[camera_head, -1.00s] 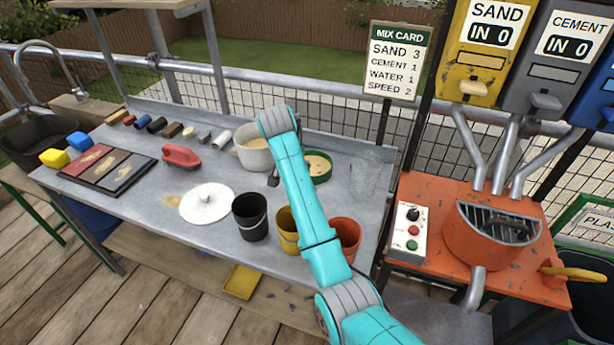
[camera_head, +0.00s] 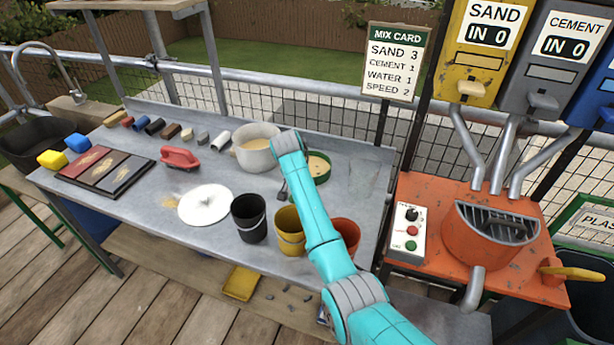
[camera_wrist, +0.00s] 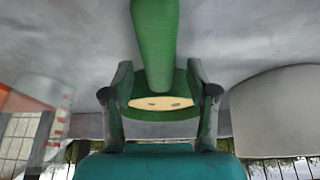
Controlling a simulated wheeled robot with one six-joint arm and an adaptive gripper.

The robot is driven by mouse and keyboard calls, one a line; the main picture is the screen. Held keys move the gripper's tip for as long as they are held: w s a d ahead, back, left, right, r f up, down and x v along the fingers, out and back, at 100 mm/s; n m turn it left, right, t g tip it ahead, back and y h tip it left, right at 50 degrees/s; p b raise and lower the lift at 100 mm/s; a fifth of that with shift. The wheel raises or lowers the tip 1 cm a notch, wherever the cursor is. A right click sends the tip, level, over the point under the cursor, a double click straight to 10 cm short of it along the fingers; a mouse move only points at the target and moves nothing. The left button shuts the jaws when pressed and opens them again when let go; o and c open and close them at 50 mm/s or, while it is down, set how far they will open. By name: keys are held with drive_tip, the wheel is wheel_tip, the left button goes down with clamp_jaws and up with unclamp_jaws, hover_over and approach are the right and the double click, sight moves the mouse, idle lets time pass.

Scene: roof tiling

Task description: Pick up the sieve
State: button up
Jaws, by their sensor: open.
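The sieve (camera_head: 322,167) is a green round-rimmed thing with a tan inside, on the bench right of the grey pot, partly hidden behind my arm. In the wrist view the green sieve (camera_wrist: 155,45) shows a thick handle running up from its rim, with a pale oval patch of its inside below. My gripper (camera_wrist: 160,93) is open and empty, with one dark finger on each side of the green sieve. I cannot tell whether either finger touches it. In the head view my gripper is mostly hidden by my arm, low over the bench.
The grey pot (camera_head: 256,150) stands close left of the sieve; black (camera_head: 249,218) and yellow (camera_head: 289,228) buckets stand in front. An orange bucket (camera_head: 346,234) is right of my arm. A clear container (camera_head: 364,176) is to the right. A white lid (camera_head: 205,205) lies left.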

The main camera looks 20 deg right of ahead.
drive_tip(key=shift+w+f, duration=0.1)
drive_tip(key=shift+f, duration=0.05)
clamp_jaws()
